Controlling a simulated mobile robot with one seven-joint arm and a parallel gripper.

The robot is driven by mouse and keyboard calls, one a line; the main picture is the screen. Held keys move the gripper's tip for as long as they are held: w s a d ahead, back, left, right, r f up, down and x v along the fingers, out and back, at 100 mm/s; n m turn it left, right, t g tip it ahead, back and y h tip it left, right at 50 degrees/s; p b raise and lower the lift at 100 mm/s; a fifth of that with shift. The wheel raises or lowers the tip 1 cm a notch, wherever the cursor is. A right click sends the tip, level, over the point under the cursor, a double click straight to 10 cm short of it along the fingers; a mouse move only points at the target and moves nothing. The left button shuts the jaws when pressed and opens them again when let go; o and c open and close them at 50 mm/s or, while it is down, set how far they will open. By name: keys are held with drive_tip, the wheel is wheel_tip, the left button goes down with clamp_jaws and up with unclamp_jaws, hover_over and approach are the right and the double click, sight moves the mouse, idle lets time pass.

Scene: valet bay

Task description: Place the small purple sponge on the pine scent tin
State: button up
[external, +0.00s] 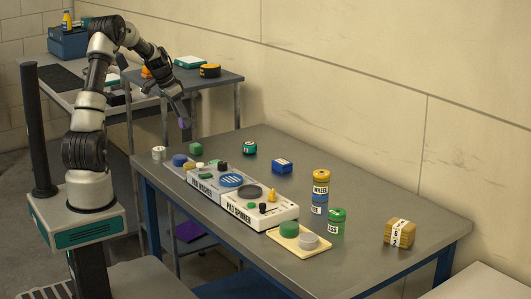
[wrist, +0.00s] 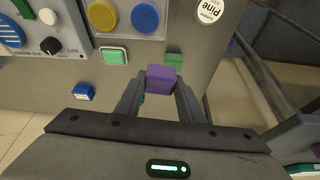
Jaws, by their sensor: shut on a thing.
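The small purple sponge (external: 184,123) is held in the air above the far left end of the grey table. My gripper (external: 184,117) is shut on it; in the wrist view the purple sponge (wrist: 161,79) sits between the two fingertips (wrist: 160,88). The pine scent tin (external: 159,153) is a small light round tin at the table's left end, below and left of my gripper. In the wrist view its white lid marked "Pine" (wrist: 209,10) is at the top, apart from the sponge and partly cut off. Nothing is visible on the lid.
A green block (external: 196,148) stands close to the tin and is partly behind the sponge in the wrist view (wrist: 174,57). The pad washer and spinner unit (external: 255,206) runs along the table front.

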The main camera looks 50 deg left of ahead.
drive_tip(key=r+n, duration=0.1)
hover_over(161, 148)
drive_tip(key=s, duration=0.1)
drive_tip(key=f, duration=0.3)
drive_tip(key=f+b, duration=0.1)
drive_tip(key=f, duration=0.1)
drive_tip(key=shift+s+f, duration=0.1)
drive_tip(key=shift+s, duration=0.25)
drive_tip(key=shift+f, duration=2.45)
drive_tip(key=o, duration=0.6)
drive_tip(key=shift+f+b, duration=0.1)
drive_tip(key=shift+b, duration=0.2)
drive_tip(key=o, duration=0.4)
